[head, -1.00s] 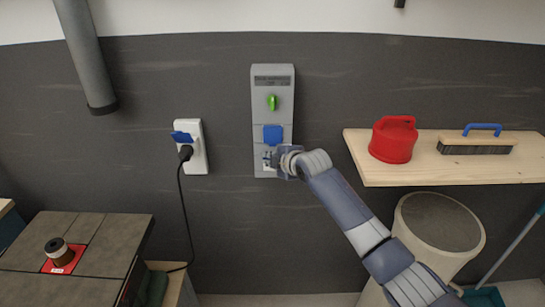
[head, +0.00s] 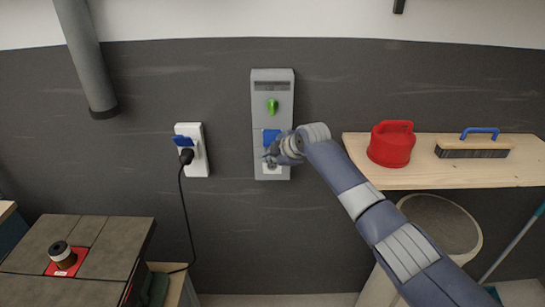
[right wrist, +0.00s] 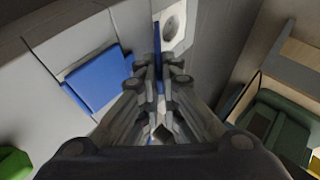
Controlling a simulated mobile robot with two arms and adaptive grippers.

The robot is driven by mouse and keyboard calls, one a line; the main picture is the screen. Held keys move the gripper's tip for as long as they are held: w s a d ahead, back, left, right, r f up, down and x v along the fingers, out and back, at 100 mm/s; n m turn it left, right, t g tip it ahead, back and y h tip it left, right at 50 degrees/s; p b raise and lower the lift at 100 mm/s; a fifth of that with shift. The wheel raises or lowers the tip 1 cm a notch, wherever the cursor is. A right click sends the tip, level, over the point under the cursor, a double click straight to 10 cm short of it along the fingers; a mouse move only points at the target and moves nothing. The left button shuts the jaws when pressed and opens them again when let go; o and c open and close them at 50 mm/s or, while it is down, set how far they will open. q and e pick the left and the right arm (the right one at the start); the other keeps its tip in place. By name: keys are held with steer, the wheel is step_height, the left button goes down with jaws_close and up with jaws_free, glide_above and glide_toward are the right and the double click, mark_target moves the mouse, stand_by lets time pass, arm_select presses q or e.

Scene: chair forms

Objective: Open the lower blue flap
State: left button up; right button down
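The grey wall panel (head: 271,100) carries a closed upper blue flap (head: 271,135), which also shows in the right wrist view (right wrist: 95,78). The lower blue flap (right wrist: 157,50) shows edge-on as a thin strip in the right wrist view, standing out from the panel. The pale round socket (right wrist: 173,26) beside it is uncovered. My right gripper (right wrist: 158,72) has its fingertips close together on both sides of this strip, shut on it. In the head view my right gripper (head: 271,156) covers most of the lower flap. My left gripper is not in view.
A green knob (head: 272,106) sits above the flaps. To the left is a white socket (head: 196,135) with a black plug and cable. To the right, a wooden shelf (head: 440,178) holds a red can (head: 391,148) and a brush (head: 473,149).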

steer(key=c, duration=1.8)
jaws_free()
steer(key=v, duration=1.2)
